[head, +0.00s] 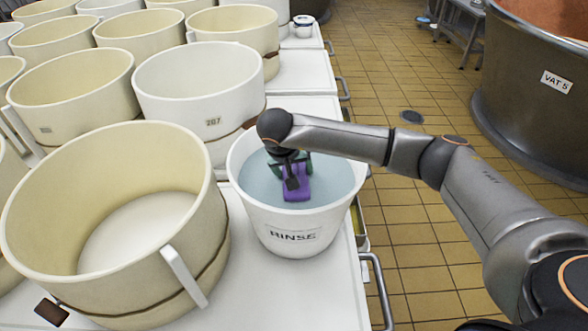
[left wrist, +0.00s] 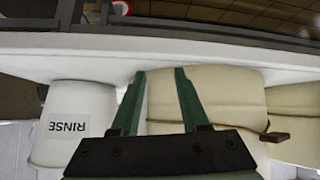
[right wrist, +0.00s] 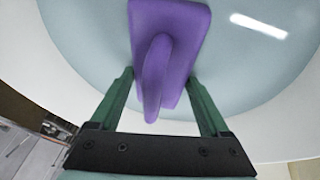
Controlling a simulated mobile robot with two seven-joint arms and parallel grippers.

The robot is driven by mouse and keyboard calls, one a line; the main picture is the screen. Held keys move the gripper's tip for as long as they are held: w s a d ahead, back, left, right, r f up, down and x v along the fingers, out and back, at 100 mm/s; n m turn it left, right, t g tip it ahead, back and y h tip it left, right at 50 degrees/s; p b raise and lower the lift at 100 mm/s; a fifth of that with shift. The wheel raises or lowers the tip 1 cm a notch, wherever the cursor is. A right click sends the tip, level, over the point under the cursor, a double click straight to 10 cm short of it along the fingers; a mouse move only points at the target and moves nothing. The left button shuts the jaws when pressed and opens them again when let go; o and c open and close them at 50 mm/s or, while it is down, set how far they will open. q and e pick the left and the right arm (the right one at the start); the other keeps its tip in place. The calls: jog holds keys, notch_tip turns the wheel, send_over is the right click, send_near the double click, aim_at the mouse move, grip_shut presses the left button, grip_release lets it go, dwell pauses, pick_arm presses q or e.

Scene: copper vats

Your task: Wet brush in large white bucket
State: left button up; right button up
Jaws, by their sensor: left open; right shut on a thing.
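The large white bucket marked RINSE (head: 293,237) stands on the white table, holding pale blue water (head: 335,181). My right gripper (head: 290,172) points down inside its rim. It is shut on the handle of a purple brush (head: 298,190). The right wrist view shows the brush (right wrist: 190,25) between the green fingers (right wrist: 158,76), over the water. The brush is at or close to the surface; I cannot tell how deep it sits. Its bristles are hidden. My left gripper (left wrist: 160,73) is open and empty in its wrist view, with the bucket (left wrist: 62,102) to the left.
A big cream tub (head: 115,260) stands close left of the bucket. A white tub marked 207 (head: 200,85) is behind it, with several more tubs beyond. Table handles (head: 378,290) stick out at the right edge. Tiled floor (head: 420,230) and VAT 5 (head: 530,110) lie right.

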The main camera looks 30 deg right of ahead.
notch_tip(320, 180, up, 8)
jog(key=p, duration=0.5)
jog(key=shift+f, duration=0.25)
notch_tip(320, 180, up, 7)
jog(key=p, duration=0.5)
pick_arm(q)
jog(key=s+a+r+p, duration=0.1)
jog(key=a+r, duration=0.2)
jog(key=r, duration=0.4)
jog(key=shift+s+n+y, duration=0.25)
jog(key=shift+n+y, duration=0.15)
pick_arm(e)
jog(key=shift+r, duration=0.6)
